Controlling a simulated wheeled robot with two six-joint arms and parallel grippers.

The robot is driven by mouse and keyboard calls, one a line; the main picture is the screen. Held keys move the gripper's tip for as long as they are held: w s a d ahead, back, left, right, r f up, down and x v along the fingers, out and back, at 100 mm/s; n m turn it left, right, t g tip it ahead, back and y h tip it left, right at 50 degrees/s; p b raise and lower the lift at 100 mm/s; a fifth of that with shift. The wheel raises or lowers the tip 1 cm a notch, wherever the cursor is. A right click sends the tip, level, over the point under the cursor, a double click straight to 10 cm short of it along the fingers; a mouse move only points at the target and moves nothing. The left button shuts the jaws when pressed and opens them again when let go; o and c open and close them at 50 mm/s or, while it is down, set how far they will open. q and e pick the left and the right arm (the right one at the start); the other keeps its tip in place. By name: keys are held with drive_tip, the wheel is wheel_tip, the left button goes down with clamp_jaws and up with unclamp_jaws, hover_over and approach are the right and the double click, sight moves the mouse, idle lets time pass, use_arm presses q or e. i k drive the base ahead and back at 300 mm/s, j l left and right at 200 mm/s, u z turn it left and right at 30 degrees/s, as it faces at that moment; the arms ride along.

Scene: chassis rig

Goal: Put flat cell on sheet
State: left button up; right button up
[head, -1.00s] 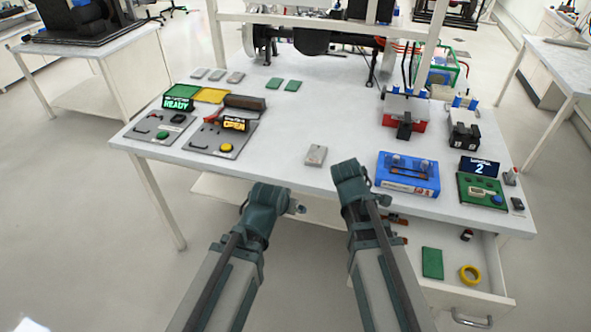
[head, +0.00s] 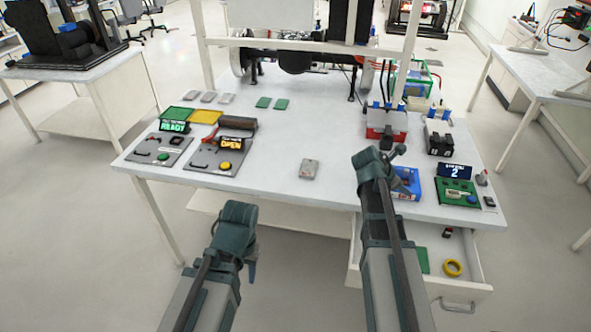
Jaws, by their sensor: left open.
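A small flat grey block (head: 309,169), which looks like a flat cell, lies on the table near its front middle. Several similar thin grey pieces (head: 208,97) lie in a row at the back left. A green sheet (head: 176,113) and a yellow sheet (head: 205,116) lie side by side at the left; I cannot tell which one is the task's sheet. My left gripper (head: 252,269) is open and empty, below and in front of the table edge. My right gripper (head: 399,151) is above the table's right half; its fingers are too small to read.
Two grey panels, with READY (head: 174,127) and OPEN (head: 232,142) displays, stand at front left beside a dark roll (head: 238,123). A blue box (head: 411,184) is partly hidden by my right arm. An open drawer (head: 465,287) juts out at right.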

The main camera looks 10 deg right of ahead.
sight(419, 251)
drive_tip(key=u, duration=1.55)
drive_tip(key=k+l+u, duration=0.2)
drive_tip(key=k+l, duration=0.2)
drive_tip(key=l, duration=0.2)
drive_tip(key=k+l, duration=0.5)
drive_tip(key=l, duration=0.2)
